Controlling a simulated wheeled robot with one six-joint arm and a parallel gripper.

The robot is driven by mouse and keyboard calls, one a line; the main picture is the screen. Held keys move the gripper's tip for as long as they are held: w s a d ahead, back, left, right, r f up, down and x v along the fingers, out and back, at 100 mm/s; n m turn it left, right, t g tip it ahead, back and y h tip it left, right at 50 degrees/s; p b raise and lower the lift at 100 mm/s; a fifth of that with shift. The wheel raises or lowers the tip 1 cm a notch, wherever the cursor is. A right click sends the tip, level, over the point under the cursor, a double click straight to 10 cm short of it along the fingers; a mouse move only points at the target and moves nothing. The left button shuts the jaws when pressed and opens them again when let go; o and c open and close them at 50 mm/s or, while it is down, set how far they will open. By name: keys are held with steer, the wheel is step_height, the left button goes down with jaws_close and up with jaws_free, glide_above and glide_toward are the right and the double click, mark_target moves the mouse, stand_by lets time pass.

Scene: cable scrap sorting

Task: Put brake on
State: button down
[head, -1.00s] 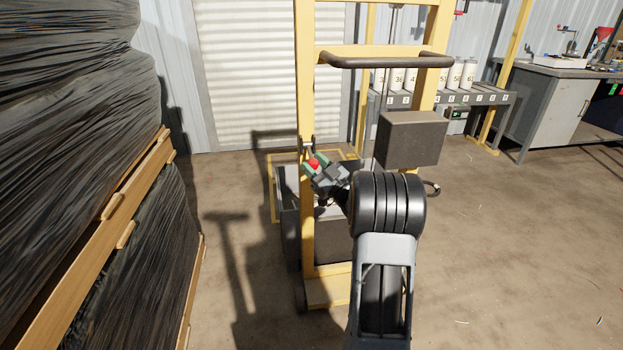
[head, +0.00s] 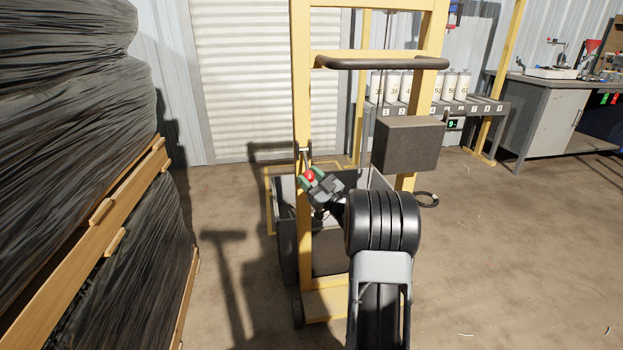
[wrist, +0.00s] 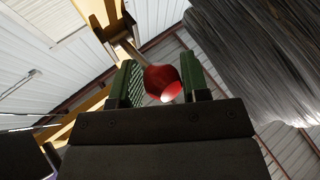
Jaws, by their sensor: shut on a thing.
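The brake shows as a lever with a red knob (head: 308,175) on the left post of the yellow lift truck mast (head: 303,90). My gripper (head: 312,180) is shut on the red knob, with green pads on both sides of it. In the wrist view the knob (wrist: 163,83) sits between the green fingers (wrist: 160,85), and a pale stem (wrist: 131,50) runs from it up to a bracket (wrist: 122,38) on the yellow post. Part of the knob is hidden by the gripper in the head view.
A black bar handle (head: 380,63) crosses the mast above, and a dark box (head: 408,145) hangs to its right. Wrapped pallet loads (head: 70,150) stand close on the left. A numbered rack (head: 470,106) and workbench (head: 545,105) are behind. The floor at right is clear.

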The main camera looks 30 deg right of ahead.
steer(key=shift+w+a, duration=0.15)
steer(key=shift+a, duration=0.05)
steer(key=c, duration=0.7)
jaws_free()
steer(key=shift+w, duration=0.15)
steer(key=shift+o, duration=0.2)
steer(key=shift+d, duration=0.1)
steer(key=shift+s+d+f, duration=0.1)
steer(key=shift+s+f, duration=0.05)
steer(key=shift+s, duration=0.2)
steer(key=p+v, duration=0.2)
steer(key=v, duration=1.1)
